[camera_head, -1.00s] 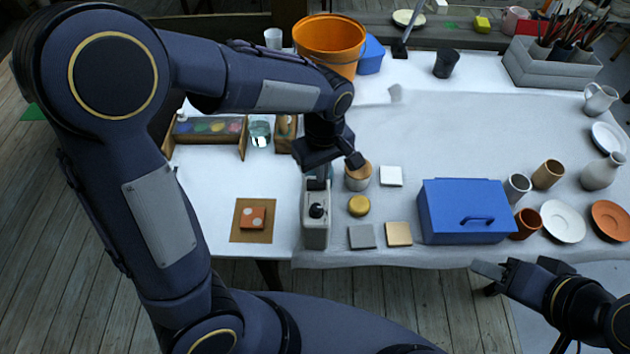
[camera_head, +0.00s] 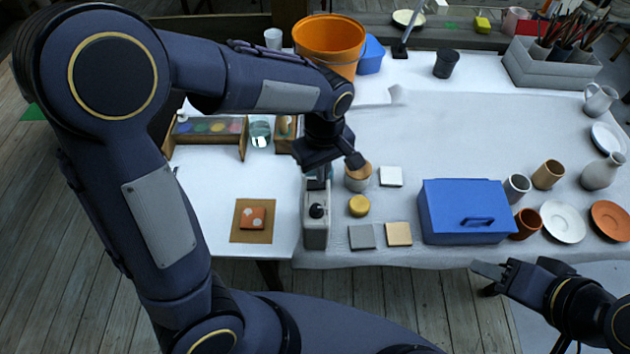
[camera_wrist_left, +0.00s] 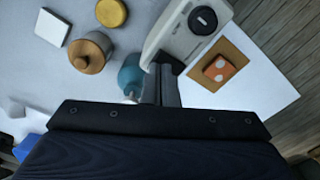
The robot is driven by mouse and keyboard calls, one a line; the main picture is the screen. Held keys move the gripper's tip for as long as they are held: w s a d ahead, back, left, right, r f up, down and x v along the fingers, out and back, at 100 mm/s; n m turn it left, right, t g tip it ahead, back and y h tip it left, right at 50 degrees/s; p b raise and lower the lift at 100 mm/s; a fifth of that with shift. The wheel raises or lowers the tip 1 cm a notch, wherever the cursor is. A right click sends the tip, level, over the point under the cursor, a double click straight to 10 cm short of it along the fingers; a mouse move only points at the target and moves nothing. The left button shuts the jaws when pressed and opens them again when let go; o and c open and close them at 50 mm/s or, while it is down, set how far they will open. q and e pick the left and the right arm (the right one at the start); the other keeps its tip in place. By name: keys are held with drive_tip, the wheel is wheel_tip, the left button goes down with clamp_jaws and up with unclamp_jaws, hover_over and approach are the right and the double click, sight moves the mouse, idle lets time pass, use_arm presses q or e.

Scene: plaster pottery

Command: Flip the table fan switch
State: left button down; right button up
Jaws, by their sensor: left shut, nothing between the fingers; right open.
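A pale grey-white device with a black round knob, which I take to be the table fan's switch unit (camera_head: 315,232), stands near the table's front edge. Its black knob (camera_head: 317,210) faces up. My left gripper (camera_head: 318,178) is shut and empty, pointing down at the far end of the device and hiding that end. In the left wrist view the shut fingers (camera_wrist_left: 161,84) reach the device's near end (camera_wrist_left: 180,40), and the knob (camera_wrist_left: 203,20) lies beyond. I cannot tell whether they touch. My right gripper (camera_head: 490,270) is open and empty off the table's front edge.
A wooden-lidded jar (camera_head: 357,178) stands close right of the left gripper, with a yellow round piece (camera_head: 359,205) and square tiles nearby. A blue box (camera_head: 465,212) is further right. A dotted orange tile (camera_head: 252,217) lies on a brown board to the left. A teal object (camera_wrist_left: 132,75) is beside the fingers.

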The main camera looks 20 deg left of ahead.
use_arm(q)
drive_tip(key=shift+f+b, duration=0.8)
drive_tip(key=shift+f, duration=0.2)
idle(0.8)
drive_tip(key=shift+r, duration=0.1)
drive_tip(key=shift+r+p, duration=3.05)
drive_tip(key=shift+r, duration=0.45)
